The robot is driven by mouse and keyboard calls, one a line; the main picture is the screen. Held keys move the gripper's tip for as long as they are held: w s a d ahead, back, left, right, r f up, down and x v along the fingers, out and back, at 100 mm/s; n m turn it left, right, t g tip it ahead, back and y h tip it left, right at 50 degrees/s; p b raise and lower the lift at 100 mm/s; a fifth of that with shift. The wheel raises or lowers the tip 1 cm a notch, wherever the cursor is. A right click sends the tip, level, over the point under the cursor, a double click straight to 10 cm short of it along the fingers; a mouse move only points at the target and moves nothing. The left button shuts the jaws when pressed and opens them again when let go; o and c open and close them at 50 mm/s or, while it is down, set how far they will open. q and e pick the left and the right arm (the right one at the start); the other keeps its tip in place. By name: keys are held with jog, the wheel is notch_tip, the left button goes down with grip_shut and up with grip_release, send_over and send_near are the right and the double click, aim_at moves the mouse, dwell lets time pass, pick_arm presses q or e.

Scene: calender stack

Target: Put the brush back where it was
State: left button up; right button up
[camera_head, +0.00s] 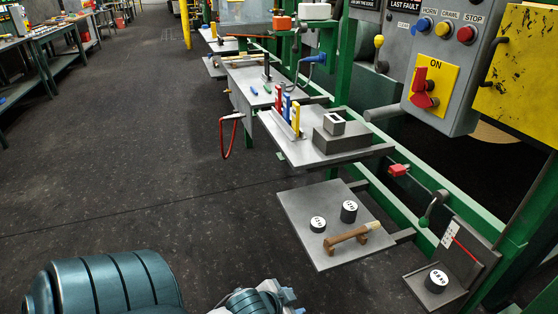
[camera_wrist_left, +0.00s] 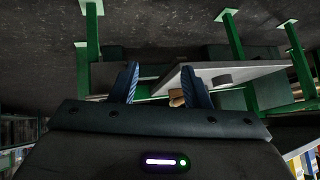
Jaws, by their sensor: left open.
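The brush (camera_head: 345,236) has a brown wooden handle and a paler right end. It lies across small brown supports on a grey shelf plate (camera_head: 300,206), at the plate's front edge. My left gripper (camera_head: 287,296) shows only in part at the bottom of the head view, in front of and below the brush, apart from it. In the left wrist view its two dark blue fingers (camera_wrist_left: 162,85) are spread with nothing held between them. A brown piece (camera_wrist_left: 177,98) shows beside the right finger, likely part of the brush or its support. My right gripper is not in view.
Two dark round weights with white tops (camera_head: 318,224) (camera_head: 349,211) stand behind the brush. Another weight (camera_head: 436,280) sits on a lower shelf at right. An upper shelf (camera_head: 300,154) holds coloured blocks and a grey block.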

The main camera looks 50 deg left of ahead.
pick_arm(q)
jog(key=s+d+n+g, duration=0.2)
jog(key=s+d+g, duration=0.2)
jog(key=s, duration=0.5)
jog(key=shift+d, duration=0.3)
jog(key=shift+s, duration=0.1)
